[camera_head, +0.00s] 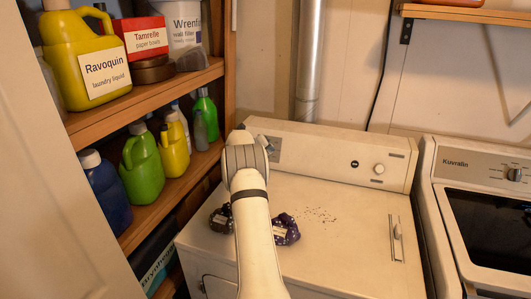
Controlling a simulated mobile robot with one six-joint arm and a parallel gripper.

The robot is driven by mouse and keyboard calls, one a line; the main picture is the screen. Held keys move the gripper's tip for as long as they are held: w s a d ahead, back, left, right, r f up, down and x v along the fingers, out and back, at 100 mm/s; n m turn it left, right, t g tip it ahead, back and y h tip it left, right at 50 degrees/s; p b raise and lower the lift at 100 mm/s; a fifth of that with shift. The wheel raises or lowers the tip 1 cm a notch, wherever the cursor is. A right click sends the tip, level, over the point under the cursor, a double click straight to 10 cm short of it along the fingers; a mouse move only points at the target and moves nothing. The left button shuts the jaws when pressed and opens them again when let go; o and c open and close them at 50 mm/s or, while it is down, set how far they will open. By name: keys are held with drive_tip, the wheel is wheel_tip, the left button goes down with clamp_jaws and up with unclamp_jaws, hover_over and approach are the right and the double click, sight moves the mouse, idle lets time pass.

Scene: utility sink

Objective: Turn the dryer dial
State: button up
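The dryer (330,252) is the white machine in the middle, with a raised control panel (320,150) along its back. A small round pale dial (378,169) sits toward the panel's right end, with a dark oval spot to its left. My arm reaches up from the bottom edge, over the dryer top, to the panel's left end. Its end, my gripper (245,148), is in front of that left part and covers some of it. The fingers are hidden behind the wrist, so I cannot see whether they are open or touch anything.
Two dark cloth bundles, one brown (221,218) and one purple (286,230), lie on the dryer top beside my arm. A Kuvralin machine (430,210) stands close at right. Shelves with bottles (142,165) stand at left. A metal duct (309,60) rises behind.

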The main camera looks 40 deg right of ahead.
drive_tip(key=b+v, duration=0.1)
drive_tip(key=v, duration=0.6)
drive_tip(key=shift+a+r+b, duration=0.2)
drive_tip(key=shift+a+b, duration=0.15)
drive_tip(key=shift+a, duration=0.05)
idle(0.3)
